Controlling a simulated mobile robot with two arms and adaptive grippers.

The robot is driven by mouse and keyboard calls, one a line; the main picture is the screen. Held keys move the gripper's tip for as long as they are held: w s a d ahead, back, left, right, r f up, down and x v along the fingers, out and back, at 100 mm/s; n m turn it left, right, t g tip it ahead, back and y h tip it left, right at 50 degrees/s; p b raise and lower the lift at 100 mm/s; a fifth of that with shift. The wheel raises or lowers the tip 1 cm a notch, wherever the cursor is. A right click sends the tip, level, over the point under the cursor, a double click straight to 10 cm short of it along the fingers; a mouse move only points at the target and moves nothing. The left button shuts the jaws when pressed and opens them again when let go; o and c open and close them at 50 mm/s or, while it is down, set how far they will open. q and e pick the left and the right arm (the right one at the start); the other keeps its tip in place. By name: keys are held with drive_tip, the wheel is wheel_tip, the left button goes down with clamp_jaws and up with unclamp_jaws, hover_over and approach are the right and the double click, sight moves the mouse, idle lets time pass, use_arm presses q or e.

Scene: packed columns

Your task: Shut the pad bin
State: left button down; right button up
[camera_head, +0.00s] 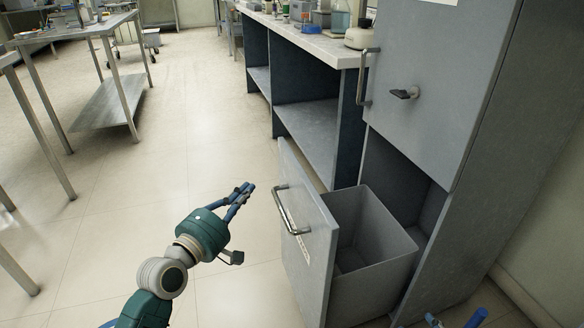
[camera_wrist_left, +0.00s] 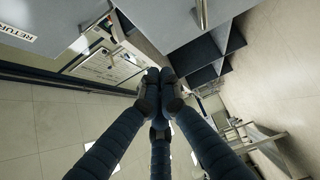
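The pad bin (camera_head: 312,262) is a grey pull-out bin at the bottom of a tall cabinet. It stands well out of its opening, and its inside looks empty. Its front has a metal bar handle (camera_head: 290,212) and a small label below it. My left gripper (camera_head: 250,188) is to the left of the bin front, apart from the handle, with its blue fingers close together and nothing between them. The fingertips also meet in the left wrist view (camera_wrist_left: 160,76). Blue parts of my right gripper (camera_head: 460,318) show at the bottom edge, mostly cut off.
The cabinet's upper door (camera_head: 420,85) is closed above the bin. A counter (camera_head: 310,38) with open shelves and several items stands behind it. A metal table (camera_head: 75,35) is at the back left. The floor (camera_head: 130,220) left of the bin is clear.

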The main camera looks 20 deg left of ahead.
use_arm(q)
drive_tip(key=b, duration=0.2)
approach(288, 161)
drive_tip(key=w+a, duration=0.2)
drive_tip(key=shift+w+d+b, duration=0.4)
drive_tip(key=shift+w+d, duration=0.7)
drive_tip(key=shift+d, duration=0.1)
drive_tip(key=shift+w+d, duration=0.25)
drive_tip(key=shift+d, duration=0.1)
use_arm(e)
drive_tip(key=w+a+r+t+y, duration=0.1)
drive_tip(key=r+t, duration=0.3)
drive_tip(key=r, duration=0.4)
drive_tip(key=w+a+r+t+y, duration=0.1)
drive_tip(key=w+a+r+t, duration=0.1)
drive_tip(key=r, duration=0.5)
drive_tip(key=shift+w+a+r+t+y, duration=0.15)
drive_tip(key=shift+w+r+t+y, duration=0.2)
drive_tip(key=shift+w+t, duration=0.55)
drive_tip(key=shift+s, duration=0.15)
